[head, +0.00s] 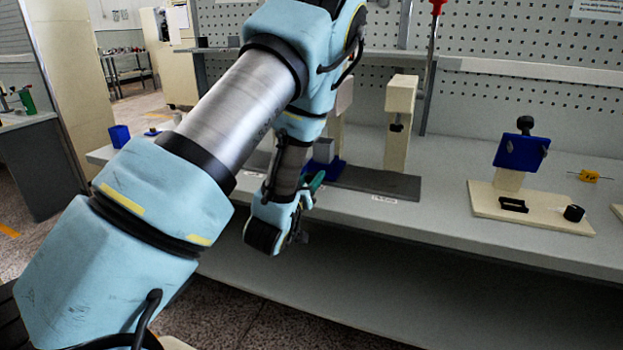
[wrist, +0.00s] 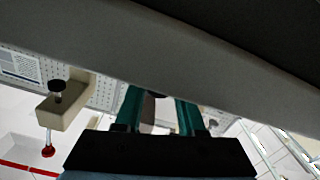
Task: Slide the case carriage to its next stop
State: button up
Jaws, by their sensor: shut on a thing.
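The case carriage (head: 328,170) is a blue block on a dark grey track (head: 385,184) along the bench's front edge. A grey block (head: 323,150) sits on it. My gripper (head: 313,183) is at the carriage's near side, and my arm hides part of the carriage and the track's left end. In the wrist view, the teal fingers of my gripper (wrist: 160,97) point up on either side of a small greyish part. The gripper is shut on it; it appears to belong to the carriage, though the contact is hard to see.
Cream posts stand behind the track, one with a black knob (head: 396,127). The track is clear right of the carriage. A cream fixture (head: 530,205) with a blue plate stands farther right. A broad grey surface (wrist: 200,60) crosses the wrist view close by.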

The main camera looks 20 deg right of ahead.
grip_shut()
dwell(0.8)
